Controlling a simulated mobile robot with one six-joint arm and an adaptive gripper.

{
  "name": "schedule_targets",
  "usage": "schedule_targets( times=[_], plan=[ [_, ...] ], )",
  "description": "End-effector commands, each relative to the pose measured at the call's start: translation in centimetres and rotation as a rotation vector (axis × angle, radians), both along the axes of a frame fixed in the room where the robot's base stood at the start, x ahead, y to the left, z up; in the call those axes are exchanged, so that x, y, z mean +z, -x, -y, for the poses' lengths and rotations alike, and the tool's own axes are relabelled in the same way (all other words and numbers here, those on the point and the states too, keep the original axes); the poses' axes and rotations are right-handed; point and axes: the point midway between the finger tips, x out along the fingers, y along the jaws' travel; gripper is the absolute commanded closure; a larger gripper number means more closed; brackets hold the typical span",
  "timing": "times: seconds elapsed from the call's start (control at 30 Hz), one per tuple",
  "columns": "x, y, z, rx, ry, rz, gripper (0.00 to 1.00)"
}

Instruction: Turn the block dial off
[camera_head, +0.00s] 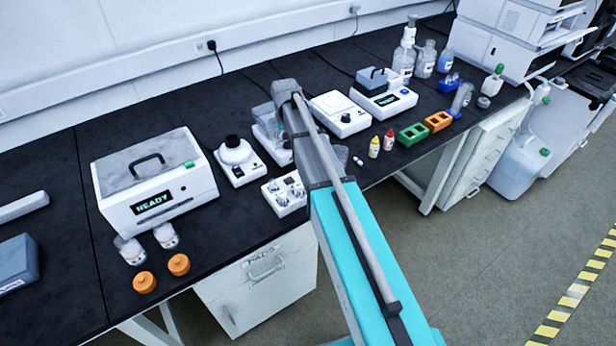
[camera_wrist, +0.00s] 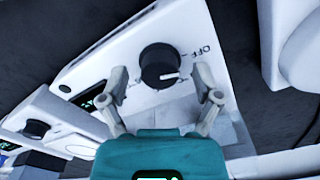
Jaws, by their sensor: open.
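The dial (camera_wrist: 160,67) is a round black knob with a white pointer mark, on a white sloped instrument panel (camera_wrist: 97,62) in the wrist view. Its mark points right, below the printed OFF label (camera_wrist: 196,51). My gripper (camera_wrist: 161,84) is open, with one grey fingertip on each side of the dial's lower part. A gap shows on both sides, and I cannot tell the height between fingertips and panel. In the head view, my arm hides the dial, and my gripper cannot be made out clearly.
A second white device with a black knob (camera_wrist: 35,129) is at lower left in the wrist view. In the head view, a READY box (camera_head: 155,180), a knobbed device (camera_head: 238,160), a white vial rack (camera_head: 285,208) and green and orange racks (camera_head: 412,134) crowd the black bench.

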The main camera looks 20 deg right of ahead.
Motion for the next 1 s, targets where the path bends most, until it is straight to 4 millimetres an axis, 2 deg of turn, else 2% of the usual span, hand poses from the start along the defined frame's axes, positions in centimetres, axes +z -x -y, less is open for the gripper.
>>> schedule_targets(
  times=[1.0],
  plan=[
    [0.0, 0.03, 0.05, -0.69, 0.0, 0.0, 0.18]
  ],
)
